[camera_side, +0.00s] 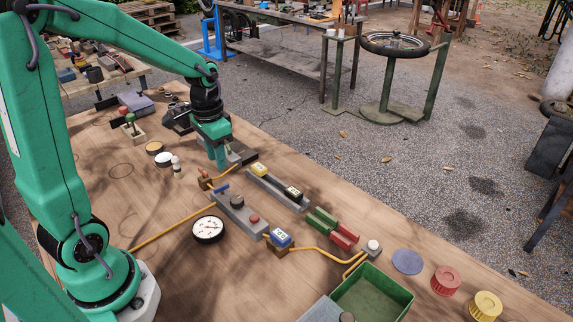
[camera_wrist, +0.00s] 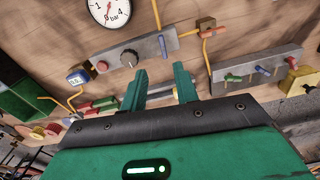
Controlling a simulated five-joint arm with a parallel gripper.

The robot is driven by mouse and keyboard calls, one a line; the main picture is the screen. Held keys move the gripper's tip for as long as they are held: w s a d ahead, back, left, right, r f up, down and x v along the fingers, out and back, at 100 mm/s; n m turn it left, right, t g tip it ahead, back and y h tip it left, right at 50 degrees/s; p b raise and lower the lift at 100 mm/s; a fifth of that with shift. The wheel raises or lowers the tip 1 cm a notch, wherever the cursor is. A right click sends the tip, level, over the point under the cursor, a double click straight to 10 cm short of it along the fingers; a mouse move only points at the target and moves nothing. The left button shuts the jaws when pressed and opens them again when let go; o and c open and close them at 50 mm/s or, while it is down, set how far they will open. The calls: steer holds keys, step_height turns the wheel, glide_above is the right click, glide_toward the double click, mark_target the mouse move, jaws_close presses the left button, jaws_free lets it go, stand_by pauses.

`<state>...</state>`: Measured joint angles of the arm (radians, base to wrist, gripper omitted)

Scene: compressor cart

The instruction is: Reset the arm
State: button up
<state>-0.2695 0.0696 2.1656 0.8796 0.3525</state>
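My gripper (camera_side: 217,160) is on the green arm and points down over the far middle of the wooden table, beside a small dark block. In the wrist view its two green fingers (camera_wrist: 159,82) stand apart with nothing seen held between them. Part of a grey rail shows behind the fingers. A grey panel (camera_side: 240,214) with a dark knob and a red button lies in front of my gripper; it also shows in the wrist view (camera_wrist: 147,58). Whether the fingertips touch anything is not clear.
A round gauge (camera_side: 208,229) lies left of the panel. A grey rail (camera_side: 270,190) carries yellow and black labelled blocks. A blue labelled block (camera_side: 280,238), yellow hoses, a green bin (camera_side: 372,295), a red cap (camera_side: 445,281) and a yellow cap (camera_side: 486,306) are to the right.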

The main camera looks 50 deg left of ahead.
steer(key=s+d+r+n+t, duration=0.1)
steer(key=s+d+r+t, duration=0.4)
steer(key=s+d+r, duration=0.4)
steer(key=v, duration=0.2)
steer(key=shift+s, duration=0.4)
